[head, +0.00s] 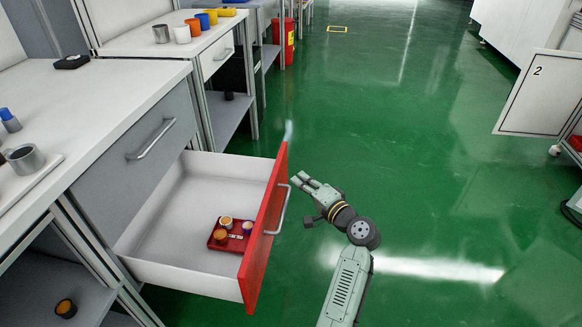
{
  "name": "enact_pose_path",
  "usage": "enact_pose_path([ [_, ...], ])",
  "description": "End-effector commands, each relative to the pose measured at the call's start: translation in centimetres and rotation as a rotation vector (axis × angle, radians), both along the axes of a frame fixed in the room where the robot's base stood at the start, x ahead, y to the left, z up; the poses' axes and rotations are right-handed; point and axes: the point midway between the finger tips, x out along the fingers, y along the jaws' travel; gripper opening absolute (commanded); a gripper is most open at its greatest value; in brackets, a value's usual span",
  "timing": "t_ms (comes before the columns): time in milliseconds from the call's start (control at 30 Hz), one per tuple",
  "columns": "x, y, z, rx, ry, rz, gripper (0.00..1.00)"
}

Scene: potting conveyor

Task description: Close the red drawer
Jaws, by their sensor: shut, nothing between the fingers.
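The red drawer (264,236) is pulled well out of the white-topped bench on the left. Its red front faces right and carries a pale bar handle (281,211). Inside the white drawer box lies a small red tray (236,242) holding several small round items. My gripper (299,181) is just right of the red front, near the upper end of the handle. Its fingers are shut and empty and point toward the front. I cannot tell whether the fingertips touch the handle or the front.
The bench top (110,85) holds a dark small object (72,62) and a metal cup (25,158) on a tray. A second bench (150,45) stands beyond. The green floor (430,170) to the right is clear.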

Motion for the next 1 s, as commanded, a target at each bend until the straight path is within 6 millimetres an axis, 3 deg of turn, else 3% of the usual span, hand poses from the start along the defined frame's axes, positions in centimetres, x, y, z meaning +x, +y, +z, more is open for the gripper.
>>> enact_pose_path([
  [33, -1.2, -2.6, -1.0, 0.079, 0.036, -0.012, 0.00],
  [100, -2.6, -4.7, -2.0, 0.165, 0.061, -0.016, 0.00],
  [267, -3.6, -6.2, -2.8, 0.243, 0.074, -0.014, 0.00],
  [467, -1.3, -4.8, -2.9, 0.241, 0.073, -0.011, 0.00],
  [800, 5.0, -1.2, -2.8, 0.238, 0.071, -0.013, 0.00],
  [1000, 5.6, 1.6, -2.6, 0.240, 0.072, -0.013, 0.00],
])
